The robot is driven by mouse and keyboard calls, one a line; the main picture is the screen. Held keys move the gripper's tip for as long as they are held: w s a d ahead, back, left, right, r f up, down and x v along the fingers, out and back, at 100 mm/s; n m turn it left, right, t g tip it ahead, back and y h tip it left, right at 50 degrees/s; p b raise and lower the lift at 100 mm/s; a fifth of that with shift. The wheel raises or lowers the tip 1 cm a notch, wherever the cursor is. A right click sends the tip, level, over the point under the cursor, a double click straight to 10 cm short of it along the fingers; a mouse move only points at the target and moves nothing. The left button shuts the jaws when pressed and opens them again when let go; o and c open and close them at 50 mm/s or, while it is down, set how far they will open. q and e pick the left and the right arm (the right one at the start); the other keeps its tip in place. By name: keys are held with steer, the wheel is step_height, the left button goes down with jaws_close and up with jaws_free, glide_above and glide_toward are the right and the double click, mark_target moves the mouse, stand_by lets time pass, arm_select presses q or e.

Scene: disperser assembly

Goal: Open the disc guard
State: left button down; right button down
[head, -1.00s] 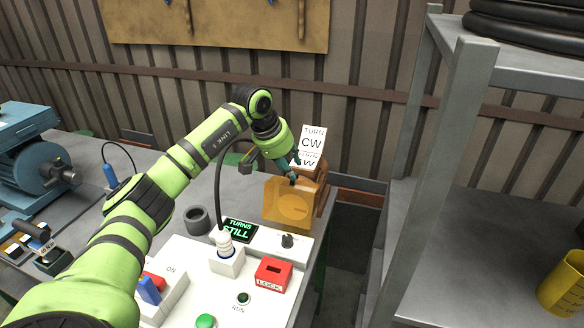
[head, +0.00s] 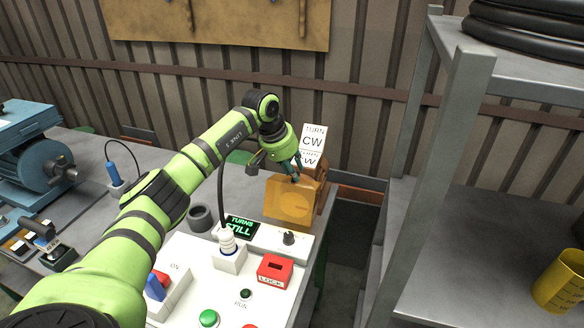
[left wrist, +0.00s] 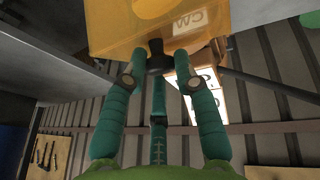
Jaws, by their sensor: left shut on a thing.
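The disc guard is an amber see-through cover (head: 279,207) at the far end of the white control panel, with a round disc shape visible through it. In the left wrist view the guard (left wrist: 112,30) fills the top, with a dark knob (left wrist: 156,48) at its edge. My left gripper (head: 296,173) is at the guard's upper edge, its teal fingers pointing down. In the left wrist view my left gripper (left wrist: 158,66) has its fingers closed around the dark knob. The guard appears to cover the front of the disc. My right gripper is not in view.
The white panel carries a display reading "TURNS STILL" (head: 240,228), a red LOCK box (head: 274,269), a green button (head: 208,318) and a black knob (head: 288,238). "TURN CW" cards (head: 313,138) stand behind the guard. A grey shelf (head: 450,170) rises at right.

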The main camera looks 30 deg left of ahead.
arm_select(q)
steer(key=shift+w+a+r+g, duration=0.1)
steer(key=shift+w+r+g, duration=0.15)
steer(key=shift+w+g, duration=0.35)
steer(key=shift+g, duration=0.3)
steer(key=shift+a+r, duration=0.15)
steer(key=c, duration=1.3)
jaws_free()
steer(key=shift+h, duration=0.3)
steer(key=shift+o, duration=0.2)
steer(key=v, duration=1.2)
steer(key=shift+w, duration=0.2)
